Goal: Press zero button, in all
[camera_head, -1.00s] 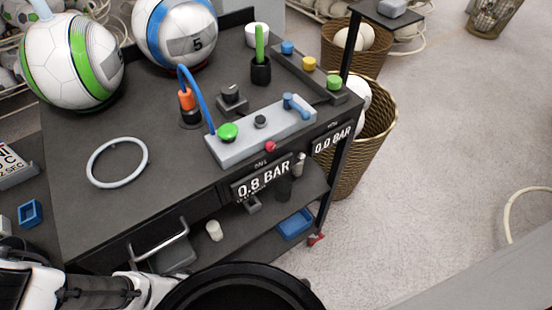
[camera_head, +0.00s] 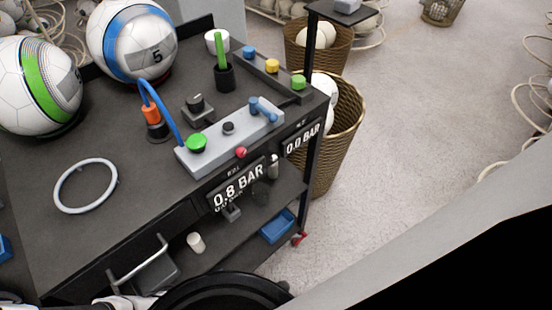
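A grey control box (camera_head: 216,149) lies on the dark cart top. It carries a green button (camera_head: 197,142), a dark knob (camera_head: 228,128) and a blue lever (camera_head: 265,110). A red button (camera_head: 241,152) is on its front side. I cannot tell which control is the zero button. On the cart's front edge, one display (camera_head: 238,188) reads 0.8 BAR and another display (camera_head: 303,140) reads 0.0 BAR; their small labels are too small to read. My gripper is out of view; only a bit of white arm shows at the lower left.
A green-striped ball (camera_head: 36,85) and a blue-striped ball (camera_head: 131,42) stand at the back left. A pale ring (camera_head: 57,193) lies at the front left. Blue, yellow and green knobs (camera_head: 273,66) line the right edge.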

